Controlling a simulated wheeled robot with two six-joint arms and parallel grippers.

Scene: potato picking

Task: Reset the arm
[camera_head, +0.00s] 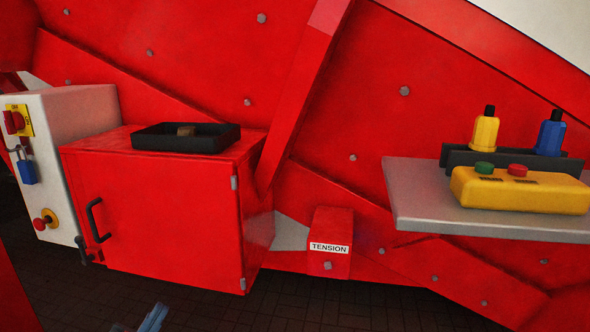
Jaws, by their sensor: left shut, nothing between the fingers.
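My left gripper (150,319) shows only as a small blue-grey tip at the bottom edge, left of centre. It is shut with nothing held, low in front of the red cabinet (160,215) and apart from it. The rest of my left arm is cut off by the frame. My right gripper is not in view.
A grey control box (80,130) stands left. A grey shelf (420,200) at right holds a yellow button box (520,190) and yellow and blue bottles. Dark paved floor (330,305) is clear.

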